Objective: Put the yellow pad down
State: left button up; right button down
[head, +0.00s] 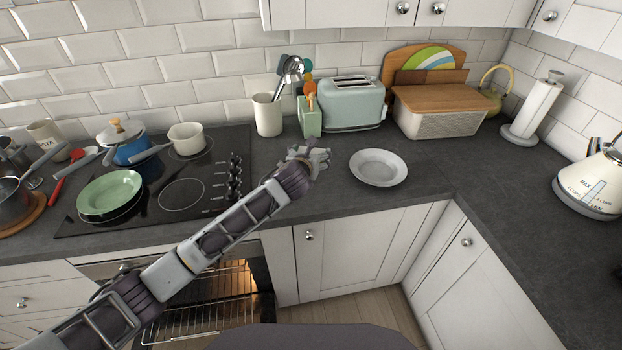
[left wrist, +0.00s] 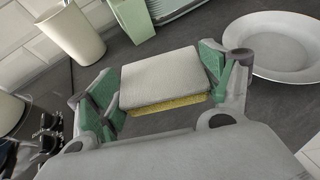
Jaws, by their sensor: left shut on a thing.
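The yellow pad (left wrist: 168,80) has a pale grey top and a yellow underside. In the left wrist view it lies between the green fingers of my left gripper (left wrist: 162,90), which is shut on it. In the head view my left gripper (head: 310,156) is over the worktop (head: 330,188), between the hob and a white plate (head: 378,167). The pad cannot be made out there behind the gripper. I cannot tell whether the pad touches the worktop. My right gripper is not in view.
A utensil crock (head: 268,115), a green holder (head: 309,120) and a toaster (head: 352,105) stand behind the gripper. The hob (head: 215,172) is to the left, with pots and green plates (head: 110,192). An oven (head: 208,300) is open below. The right worktop has free room.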

pick_arm(q)
send_over(311, 184)
jog(key=shift+w+f, duration=0.15)
jog(key=shift+f, duration=2.35)
jog(key=shift+f, duration=1.85)
jog(key=shift+f, duration=0.2)
jog(key=o, duration=0.9)
jog(key=shift+r, duration=0.2)
jog(key=shift+s+a+r, duration=0.1)
jog(key=shift+s+r, duration=0.1)
jog(key=shift+s, duration=0.3)
jog(key=shift+v, duration=5.25)
jog(key=shift+s+a+r, duration=0.1)
jog(key=shift+s, duration=0.1)
